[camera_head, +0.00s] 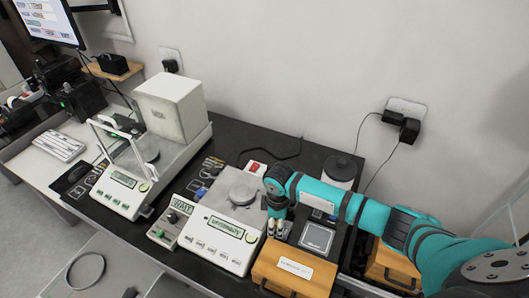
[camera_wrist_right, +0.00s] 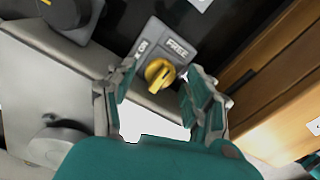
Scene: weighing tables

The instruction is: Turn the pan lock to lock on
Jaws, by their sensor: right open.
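The pan lock (camera_wrist_right: 172,56) shows in the right wrist view as a dark grey plate with a yellow knob (camera_wrist_right: 157,76). The word FREE is on its upper right; a label on its left is partly hidden by a finger. The knob's grip runs at a slant. My right gripper (camera_wrist_right: 163,73) is open, one finger on each side of the knob, with nothing clearly held; contact cannot be told. In the head view my right gripper (camera_head: 278,230) points down just right of the front balance (camera_head: 222,225) and mostly hides the lock. My left gripper is not in view.
A wooden box (camera_head: 294,268) stands close at the front right of my right gripper, with a square dark-topped device (camera_head: 317,236) behind it. A small control box (camera_head: 172,222) is left of the balance. A balance with a draft shield (camera_head: 122,190) stands further left.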

